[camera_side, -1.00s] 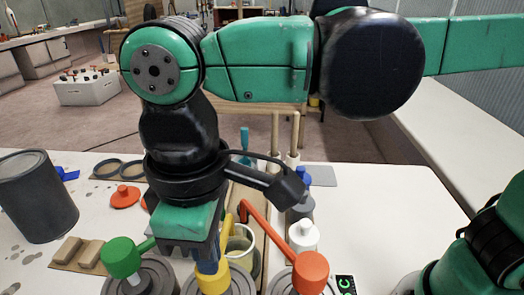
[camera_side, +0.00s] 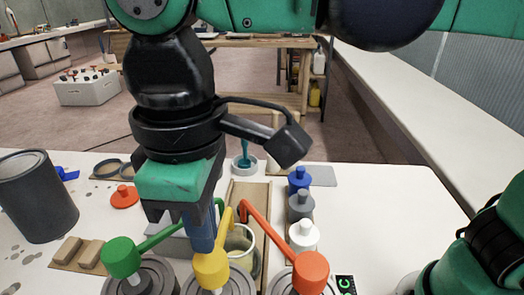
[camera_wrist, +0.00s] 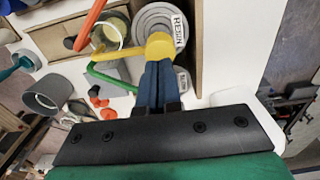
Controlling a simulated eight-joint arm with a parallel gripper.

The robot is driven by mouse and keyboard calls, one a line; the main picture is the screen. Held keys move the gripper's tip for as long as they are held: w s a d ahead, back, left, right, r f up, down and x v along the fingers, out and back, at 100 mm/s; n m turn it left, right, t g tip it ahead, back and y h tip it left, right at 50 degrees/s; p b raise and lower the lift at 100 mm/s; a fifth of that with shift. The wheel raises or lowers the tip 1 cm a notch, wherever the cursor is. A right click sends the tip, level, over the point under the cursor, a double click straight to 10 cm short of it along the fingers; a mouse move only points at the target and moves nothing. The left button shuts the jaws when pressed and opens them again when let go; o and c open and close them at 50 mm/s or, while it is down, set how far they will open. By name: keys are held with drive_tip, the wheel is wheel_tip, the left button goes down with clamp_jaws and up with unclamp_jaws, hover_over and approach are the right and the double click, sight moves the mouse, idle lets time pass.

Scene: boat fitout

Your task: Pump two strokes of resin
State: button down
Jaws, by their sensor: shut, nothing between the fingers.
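The yellow pump head (camera_side: 211,271) sits on a grey can (camera_side: 238,287) between a green and an orange pump. In the wrist view the yellow head (camera_wrist: 160,46) is beside a can with a RESIN label (camera_wrist: 178,28). Its spout reaches over a clear cup (camera_side: 240,243), also in the wrist view (camera_wrist: 108,32). My gripper (camera_side: 206,250) is shut and empty, its blue fingers pointing down right over the yellow head. In the wrist view the fingertips (camera_wrist: 158,62) meet the head's outline; I cannot tell whether they touch.
The green pump (camera_side: 121,257) is at left and the orange pump (camera_side: 311,266) at right, both close by. Blue, grey and white bottles (camera_side: 302,205) stand behind right. A dark grey canister (camera_side: 38,195) stands at far left.

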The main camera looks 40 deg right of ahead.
sight(209, 257)
drive_tip(key=shift+f, duration=2.3)
drive_tip(key=shift+r, duration=2.3)
drive_tip(key=shift+r, duration=1.5)
